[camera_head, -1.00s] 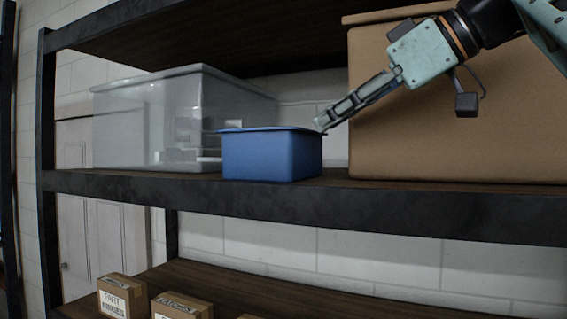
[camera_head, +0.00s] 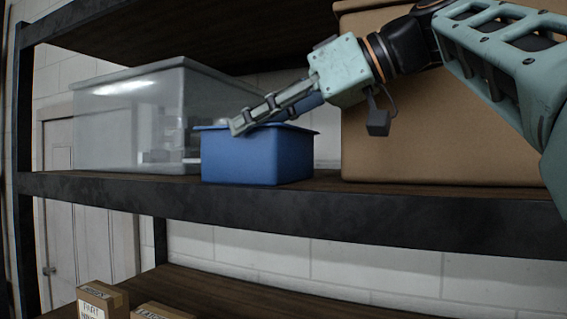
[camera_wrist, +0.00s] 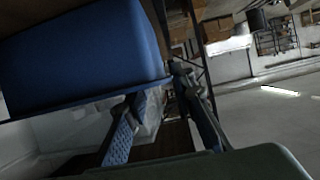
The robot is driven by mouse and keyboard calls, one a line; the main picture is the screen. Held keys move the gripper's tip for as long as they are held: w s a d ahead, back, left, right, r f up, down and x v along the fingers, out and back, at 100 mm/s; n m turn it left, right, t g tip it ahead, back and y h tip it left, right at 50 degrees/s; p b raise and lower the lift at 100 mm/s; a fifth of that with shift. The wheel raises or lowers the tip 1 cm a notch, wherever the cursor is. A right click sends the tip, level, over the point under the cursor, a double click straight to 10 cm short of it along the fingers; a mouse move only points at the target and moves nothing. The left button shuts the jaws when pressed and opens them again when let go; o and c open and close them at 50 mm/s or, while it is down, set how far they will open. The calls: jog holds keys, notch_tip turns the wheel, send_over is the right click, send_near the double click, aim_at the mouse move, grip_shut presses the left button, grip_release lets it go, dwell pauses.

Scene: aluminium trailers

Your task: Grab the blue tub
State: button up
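The blue tub (camera_head: 258,158) stands upright on the shelf, near its front edge. In the wrist view the tub (camera_wrist: 75,50) fills the upper left, with its rim running across beside the fingers. My gripper (camera_head: 238,124) reaches in from the right, its fingertips over the tub's top by the front rim in the head view. In the wrist view my gripper (camera_wrist: 155,84) has its two fingers spread apart, with nothing seen held between them. Whether a finger touches the rim I cannot tell. The tub's inside is hidden.
A clear lidded bin (camera_head: 125,120) stands close to the left of the tub. A large cardboard box (camera_head: 440,140) stands to the right. The dark shelf edge (camera_head: 300,212) runs in front, and another shelf is above. Small cartons (camera_head: 100,300) sit on the shelf below.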

jog(key=x, duration=0.4)
grip_shut()
jog(key=shift+r, duration=0.1)
